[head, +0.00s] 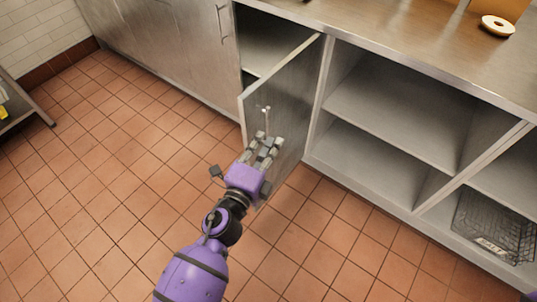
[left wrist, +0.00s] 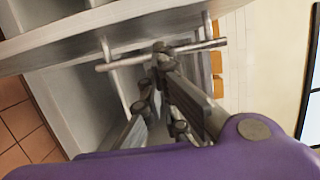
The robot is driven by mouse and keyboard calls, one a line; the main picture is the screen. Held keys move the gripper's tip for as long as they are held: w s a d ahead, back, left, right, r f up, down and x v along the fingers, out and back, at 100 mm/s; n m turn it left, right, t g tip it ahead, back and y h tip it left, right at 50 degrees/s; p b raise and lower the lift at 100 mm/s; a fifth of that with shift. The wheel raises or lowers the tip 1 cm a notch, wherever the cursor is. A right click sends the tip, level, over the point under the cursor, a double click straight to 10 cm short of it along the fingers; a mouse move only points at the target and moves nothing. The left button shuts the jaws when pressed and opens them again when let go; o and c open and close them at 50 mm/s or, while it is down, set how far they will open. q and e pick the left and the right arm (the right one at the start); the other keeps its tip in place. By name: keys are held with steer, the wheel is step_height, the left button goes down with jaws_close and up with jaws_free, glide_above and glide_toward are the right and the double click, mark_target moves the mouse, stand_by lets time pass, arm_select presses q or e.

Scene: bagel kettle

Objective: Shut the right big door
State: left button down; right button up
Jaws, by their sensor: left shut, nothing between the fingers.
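The right big door (head: 285,88) is a grey metal panel that stands open, swung out from the counter in the head view. Its hinged side is at the right of the opening, beside the open shelves. A bar handle (head: 266,117) is on the door's face; it also shows in the left wrist view (left wrist: 125,61). My left gripper (head: 268,141) is shut and empty, with its fingertips close to the handle. I cannot tell whether they touch it. My right gripper is not in view.
A closed metal door (head: 190,45) is left of the opening (head: 268,45). Open shelves (head: 400,105) lie to the right, with a wire basket (head: 495,222) at lower right. A bagel (head: 497,26) is on the countertop. The tiled floor (head: 110,170) is clear at left.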

arm_select(q)
steer(key=shift+w+a, duration=0.55)
steer(key=shift+a, duration=0.2)
steer(key=shift+a, duration=0.1)
